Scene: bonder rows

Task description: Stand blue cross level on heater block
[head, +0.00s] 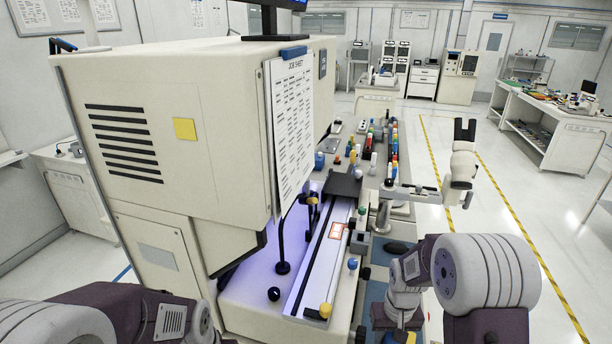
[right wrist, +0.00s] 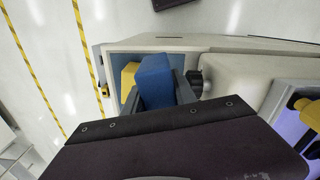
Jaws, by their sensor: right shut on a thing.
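A blue piece (right wrist: 155,75), which I take for the blue cross, is in the right wrist view. My right gripper (right wrist: 159,88) is shut on it, with a dark grey finger on either side. Its lower part and full shape are hidden by my gripper's body. In the head view I cannot make out the right fingers or the held piece behind my right wrist. My left arm enters at the lower left of the head view, but its gripper does not show. I cannot pick out the heater block for certain.
A yellow piece (right wrist: 129,78) lies beside the blue one in the wrist view. The large cream machine (head: 190,130) stands left, with a pale rail (head: 322,260) along its bed. A microscope-like head on a boom (head: 461,165) overhangs right.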

